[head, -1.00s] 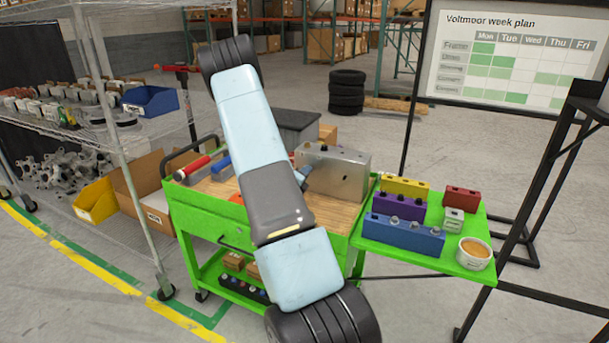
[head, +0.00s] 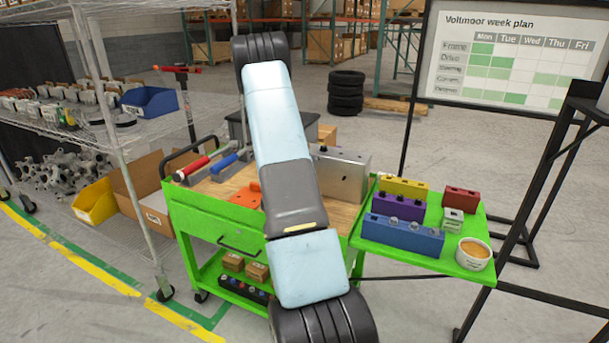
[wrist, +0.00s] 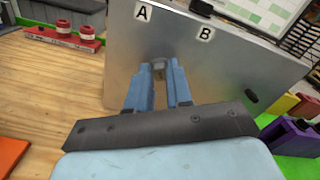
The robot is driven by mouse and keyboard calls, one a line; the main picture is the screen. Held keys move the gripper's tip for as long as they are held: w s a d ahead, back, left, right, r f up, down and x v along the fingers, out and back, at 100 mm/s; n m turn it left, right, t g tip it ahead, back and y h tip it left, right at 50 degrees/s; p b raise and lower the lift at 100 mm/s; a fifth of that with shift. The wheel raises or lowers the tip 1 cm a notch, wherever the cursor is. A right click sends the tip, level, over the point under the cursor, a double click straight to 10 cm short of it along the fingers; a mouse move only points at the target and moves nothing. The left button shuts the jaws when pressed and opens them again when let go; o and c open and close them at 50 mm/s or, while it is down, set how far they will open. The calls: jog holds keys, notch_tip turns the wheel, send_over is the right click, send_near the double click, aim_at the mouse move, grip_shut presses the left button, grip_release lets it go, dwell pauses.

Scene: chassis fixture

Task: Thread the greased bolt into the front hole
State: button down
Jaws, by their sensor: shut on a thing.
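The silver metal block (head: 345,175) stands on the wooden top of the green cart. Its broad face (wrist: 110,75) fills the upper wrist view, with tags A and B along its top edge. My gripper (wrist: 162,73) has its two blue fingers shut on a small grey bolt (wrist: 160,66), of which a short end shows between the fingertips. The bolt points at the block's face, below and between the tags. I cannot tell whether it touches or enters a hole. A dark hole (wrist: 251,96) shows low at the right. My arm hides the gripper in the head view.
A red rack (wrist: 62,37) with red-topped pieces lies left of the block. An orange part (head: 247,195) lies on the cart top. Coloured blocks, including a purple one (head: 398,206), and a white tub of tan paste (head: 473,254) stand on the green side shelf.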

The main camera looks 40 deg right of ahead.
jog(key=m, duration=0.6)
jog(key=shift+s+d, duration=0.15)
jog(key=shift+d, duration=0.05)
jog(key=shift+m, duration=0.5)
jog(key=c, duration=0.9)
grip_release()
jog(key=shift+c, duration=0.2)
jog(key=shift+a, duration=0.15)
jog(key=shift+v, duration=1.1)
